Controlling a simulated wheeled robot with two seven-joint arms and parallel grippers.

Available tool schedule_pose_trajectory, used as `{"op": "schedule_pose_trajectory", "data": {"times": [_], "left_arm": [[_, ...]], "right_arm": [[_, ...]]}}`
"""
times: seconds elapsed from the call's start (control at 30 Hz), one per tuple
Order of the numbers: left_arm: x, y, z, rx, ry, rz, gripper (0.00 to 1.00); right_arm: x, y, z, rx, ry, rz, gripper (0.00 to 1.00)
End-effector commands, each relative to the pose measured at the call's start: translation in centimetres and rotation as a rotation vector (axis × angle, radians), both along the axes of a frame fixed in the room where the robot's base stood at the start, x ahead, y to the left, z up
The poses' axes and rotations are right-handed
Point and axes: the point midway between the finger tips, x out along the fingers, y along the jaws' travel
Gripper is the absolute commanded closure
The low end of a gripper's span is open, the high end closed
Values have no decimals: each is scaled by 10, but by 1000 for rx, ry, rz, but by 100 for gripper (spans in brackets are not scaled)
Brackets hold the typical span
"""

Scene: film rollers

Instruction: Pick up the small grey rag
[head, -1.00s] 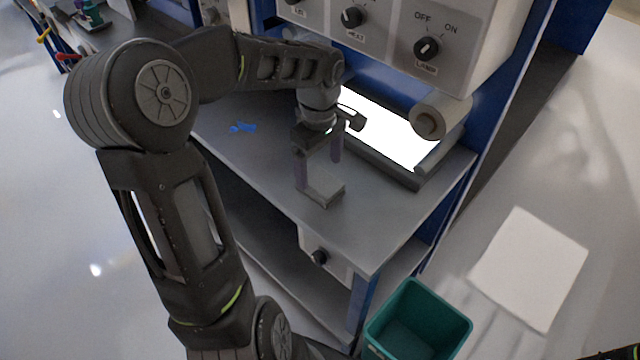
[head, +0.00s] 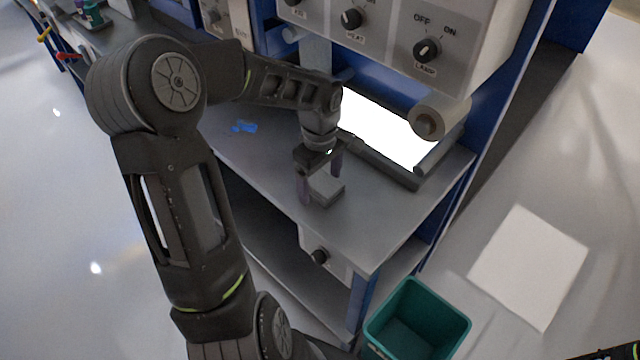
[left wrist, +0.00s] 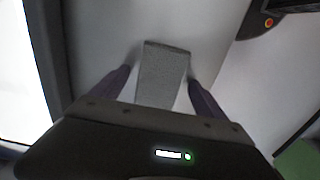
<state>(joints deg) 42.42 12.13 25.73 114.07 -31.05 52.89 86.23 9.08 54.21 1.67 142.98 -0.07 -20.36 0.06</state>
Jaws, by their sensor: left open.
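The small grey rag (head: 327,188) is a folded grey block lying on the grey bench top, near its front edge. It also shows in the left wrist view (left wrist: 163,72), between the two fingers. My left gripper (head: 322,188) is open and points down over the rag, with one finger on each side of it. In the left wrist view the fingertips (left wrist: 160,75) are spread on either side of the rag, close to its edges. The gripper body hides the near end of the rag there. My right gripper is not in view.
A bright light panel (head: 385,128) with a dark front rail lies behind the rag. A control box with knobs (head: 427,50) hangs above. A small blue item (head: 244,127) lies left on the bench. A green bin (head: 418,318) stands below at the right.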

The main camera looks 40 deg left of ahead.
Motion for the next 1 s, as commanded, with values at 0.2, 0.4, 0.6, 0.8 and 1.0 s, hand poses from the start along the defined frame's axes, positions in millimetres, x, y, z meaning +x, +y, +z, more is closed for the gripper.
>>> {"op": "schedule_pose_trajectory", "data": {"times": [0.2, 0.4, 0.6, 0.8, 1.0], "left_arm": [[0, 0, 0, 0, 0, 0, 25], [0, 0, 0, 0, 0, 0, 42], [0, 0, 0, 0, 0, 0, 58], [0, 0, 0, 0, 0, 0, 74], [0, 0, 0, 0, 0, 0, 81]], "right_arm": [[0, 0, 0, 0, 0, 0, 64], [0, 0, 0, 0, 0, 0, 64], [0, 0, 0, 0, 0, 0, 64], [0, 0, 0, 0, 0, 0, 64], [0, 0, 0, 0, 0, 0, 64]]}}
